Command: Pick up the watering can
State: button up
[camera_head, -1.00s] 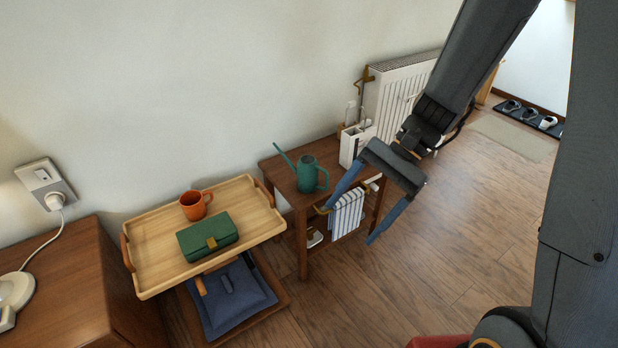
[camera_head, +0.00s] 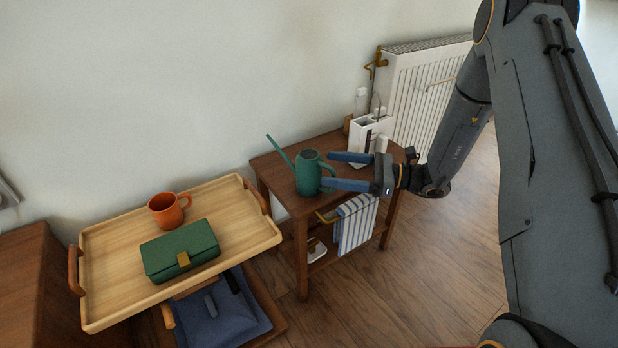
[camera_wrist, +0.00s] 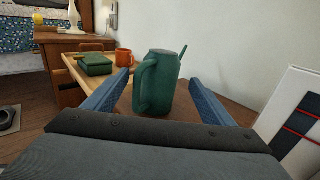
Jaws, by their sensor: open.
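The green watering can (camera_head: 309,175) stands upright on a small wooden side table (camera_head: 276,168), its long spout pointing up and left, its handle on the right. My gripper (camera_head: 331,170) is open beside the can's handle side, its two blue fingers reaching left toward it. In the wrist view the can (camera_wrist: 160,84) stands between and ahead of the spread fingers of my gripper (camera_wrist: 158,98), with its handle facing me. No grip on the can shows, and whether a finger touches it I cannot tell.
A white holder (camera_head: 371,136) stands behind my gripper on the table. A striped towel (camera_head: 355,222) hangs at its front. To the left, a wooden tray (camera_head: 108,262) carries an orange mug (camera_head: 168,210) and a green box (camera_head: 180,250). A radiator (camera_head: 425,95) is behind.

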aim_at(309, 164)
jog(key=a, duration=0.2)
jog(key=w+a+b, duration=0.1)
jog(key=a, duration=0.4)
jog(key=shift+w+a, duration=0.25)
jog(key=c, duration=1.1)
jog(key=shift+r, duration=0.1)
jog(key=shift+c, duration=1.3)
jog(key=shift+r, duration=0.1)
